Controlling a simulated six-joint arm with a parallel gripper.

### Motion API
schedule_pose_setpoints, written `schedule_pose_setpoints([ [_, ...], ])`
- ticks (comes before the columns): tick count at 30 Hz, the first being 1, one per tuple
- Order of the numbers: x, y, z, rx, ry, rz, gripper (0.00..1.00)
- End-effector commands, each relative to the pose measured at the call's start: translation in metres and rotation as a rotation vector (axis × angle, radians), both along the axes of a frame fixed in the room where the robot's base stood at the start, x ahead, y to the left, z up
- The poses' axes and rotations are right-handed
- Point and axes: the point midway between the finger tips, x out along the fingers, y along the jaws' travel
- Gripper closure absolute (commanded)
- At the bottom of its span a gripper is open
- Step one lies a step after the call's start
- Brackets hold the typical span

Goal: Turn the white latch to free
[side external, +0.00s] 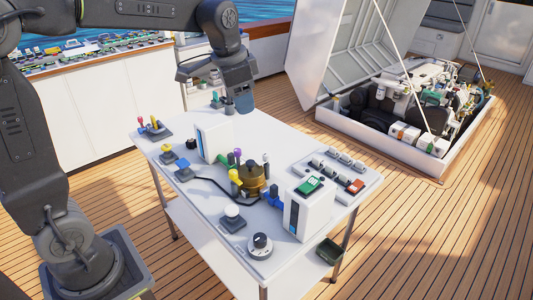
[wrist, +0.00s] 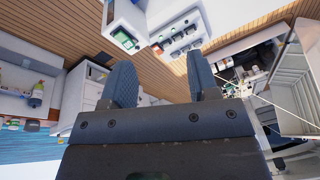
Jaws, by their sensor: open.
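A white rounded knob on a dark square base (side external: 232,212) stands near the front left edge of the white table. It is the likeliest white latch, but its setting is too small to tell. My gripper (side external: 228,107) hangs above the table's far edge, well apart from this knob. In the wrist view my gripper (wrist: 161,80) shows two dark fingers spread apart with nothing between them. I cannot make out the white knob in the wrist view.
On the table (side external: 270,258) stand a brass cylinder (side external: 252,180) with coloured valves, a white box with a green switch (side external: 308,205), another white box (side external: 214,142), a round dial (side external: 260,246) and a switch panel (side external: 338,172). An open engine hatch (side external: 400,130) lies behind.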

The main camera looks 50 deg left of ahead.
Motion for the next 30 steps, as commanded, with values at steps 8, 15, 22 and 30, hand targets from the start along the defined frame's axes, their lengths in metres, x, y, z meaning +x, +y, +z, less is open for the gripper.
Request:
schedule_pose_setpoints([
  [8,0.099,0.048,-0.055,0.027,0.138,-0.192,0.45],
  [15,0.15,0.084,-0.116,0.022,0.224,-0.338,0.45],
  [22,0.163,0.098,-0.143,0.017,0.252,-0.396,0.45],
  [30,0.163,0.097,-0.177,0.016,0.256,-0.398,0.45],
])
